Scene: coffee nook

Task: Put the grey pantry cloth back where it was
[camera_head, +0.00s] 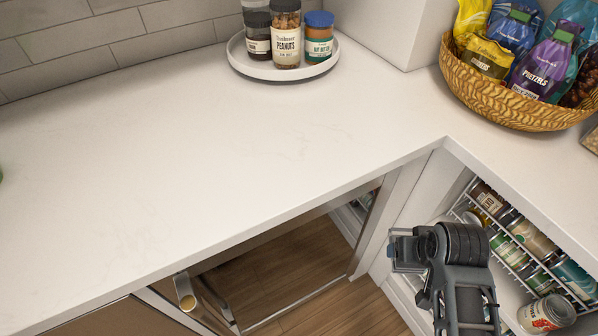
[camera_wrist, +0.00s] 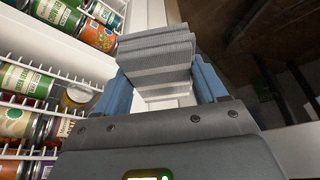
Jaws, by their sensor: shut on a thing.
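The grey pantry cloth (camera_wrist: 158,50) is a folded stack of grey layers with paler bands, seen in the wrist view. My gripper (camera_wrist: 163,82) is shut on it, with a blue finger on each side. In the head view my gripper (camera_head: 404,250) is below the counter's front edge, beside the pantry shelves at the right. The cloth cannot be told apart from the gripper there. In the wrist view a white panel runs just left of the cloth and dark space lies to the right.
Wire racks (camera_head: 505,236) hold several cans and jars; a can (camera_head: 547,313) stands at lower right. The white counter (camera_head: 200,170) is mostly clear. A round tray (camera_head: 240,62) with jars and a snack basket (camera_head: 470,88) stand at the back.

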